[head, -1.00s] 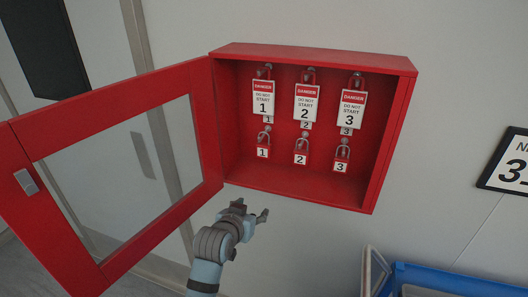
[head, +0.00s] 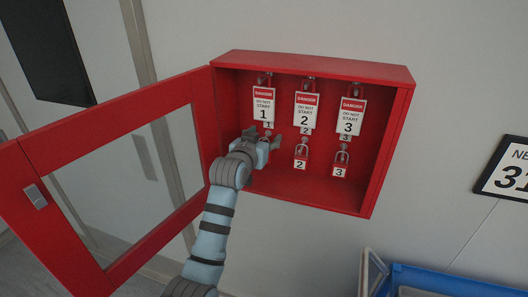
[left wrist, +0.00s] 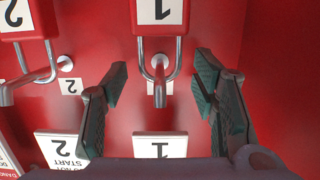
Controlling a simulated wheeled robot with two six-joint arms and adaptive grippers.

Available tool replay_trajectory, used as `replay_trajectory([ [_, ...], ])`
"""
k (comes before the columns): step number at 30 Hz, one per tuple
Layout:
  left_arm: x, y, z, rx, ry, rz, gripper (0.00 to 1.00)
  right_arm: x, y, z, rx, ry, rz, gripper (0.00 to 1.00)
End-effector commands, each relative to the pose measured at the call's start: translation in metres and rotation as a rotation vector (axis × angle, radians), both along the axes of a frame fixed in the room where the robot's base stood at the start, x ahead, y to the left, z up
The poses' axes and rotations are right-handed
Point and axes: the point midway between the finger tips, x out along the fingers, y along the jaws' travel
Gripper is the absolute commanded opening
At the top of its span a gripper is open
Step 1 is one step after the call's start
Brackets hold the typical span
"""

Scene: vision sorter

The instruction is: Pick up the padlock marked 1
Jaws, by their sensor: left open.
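The padlock marked 1 (left wrist: 160,14) is red with a white label and a silver shackle. It hangs by its shackle from a peg on the cabinet's back wall. In the left wrist view it appears upside down at top centre. In the head view my left gripper hides it. My left gripper (head: 263,138) is open inside the cabinet. In the left wrist view its fingers (left wrist: 161,70) stand on either side of the shackle and peg, with gaps on both sides. My right gripper is not in view.
The red cabinet (head: 310,57) is open, its glazed door (head: 110,115) swung left. Padlock 2 (head: 301,162) and padlock 3 (head: 340,171) hang to the right. Danger tags 1 (head: 263,103), 2 (head: 306,108) and 3 (head: 350,116) hang above. A blue cart (head: 440,280) stands below right.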

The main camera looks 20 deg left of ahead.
Motion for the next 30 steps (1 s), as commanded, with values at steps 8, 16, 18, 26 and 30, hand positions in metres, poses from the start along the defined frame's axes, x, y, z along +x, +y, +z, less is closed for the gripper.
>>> replay_trajectory([
  [8,0.0034,-0.0001,-0.0014,0.0,-0.001,0.0,0.47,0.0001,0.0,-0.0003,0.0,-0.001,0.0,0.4],
  [16,0.0032,-0.0001,-0.0016,0.0,-0.001,0.0,0.04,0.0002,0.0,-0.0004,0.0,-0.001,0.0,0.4],
  [18,0.0031,-0.0001,-0.0017,0.0,-0.001,0.0,0.0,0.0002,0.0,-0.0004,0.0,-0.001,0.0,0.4],
  [26,0.0031,-0.0001,-0.0011,0.0,-0.001,0.0,0.0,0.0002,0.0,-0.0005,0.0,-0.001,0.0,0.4],
  [30,0.0033,-0.0002,0.0048,0.0,-0.002,0.0,0.0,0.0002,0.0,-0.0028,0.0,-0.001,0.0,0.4],
])
